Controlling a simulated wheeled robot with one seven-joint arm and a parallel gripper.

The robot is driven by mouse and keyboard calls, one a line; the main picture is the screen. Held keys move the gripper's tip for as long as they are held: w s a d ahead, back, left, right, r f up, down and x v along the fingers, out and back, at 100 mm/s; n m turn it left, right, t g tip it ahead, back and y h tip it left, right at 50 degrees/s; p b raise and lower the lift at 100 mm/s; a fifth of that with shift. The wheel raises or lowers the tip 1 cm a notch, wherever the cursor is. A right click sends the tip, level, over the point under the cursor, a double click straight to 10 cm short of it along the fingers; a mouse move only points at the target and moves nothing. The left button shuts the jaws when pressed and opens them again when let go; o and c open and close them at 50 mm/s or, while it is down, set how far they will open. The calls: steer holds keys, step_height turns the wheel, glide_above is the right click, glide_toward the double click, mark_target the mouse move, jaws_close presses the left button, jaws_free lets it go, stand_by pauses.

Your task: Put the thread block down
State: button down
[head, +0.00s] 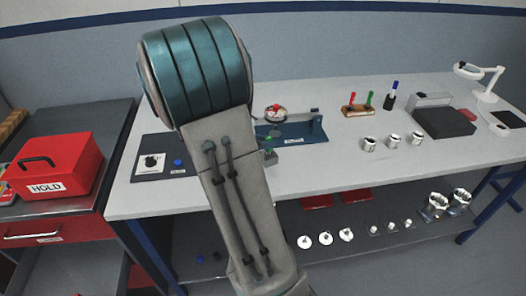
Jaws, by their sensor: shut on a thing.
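My arm rises through the middle of the head view and hides part of the bench behind it. My gripper is not in view; it is hidden behind the arm or out of frame. I cannot pick out the thread block with certainty. A small grey block-like piece (270,158) shows just right of my arm, at the front edge of a dark blue plate (300,132). A bit of green is above it. I cannot tell whether it is held or standing on the bench.
The grey bench (342,170) has clear room at its front right. Several metal housings (392,141) stand beyond it. A wooden rack (355,111) holds red and green handles. A dark mat (140,171) with a black knob lies left. A red HOLD box (50,168) stands far left.

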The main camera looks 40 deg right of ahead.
steer(key=shift+f, duration=2)
steer(key=shift+f, duration=0.15)
steer(key=shift+f+b, duration=0.1)
steer(key=shift+b, duration=0.25)
steer(key=c, duration=1.3)
jaws_free()
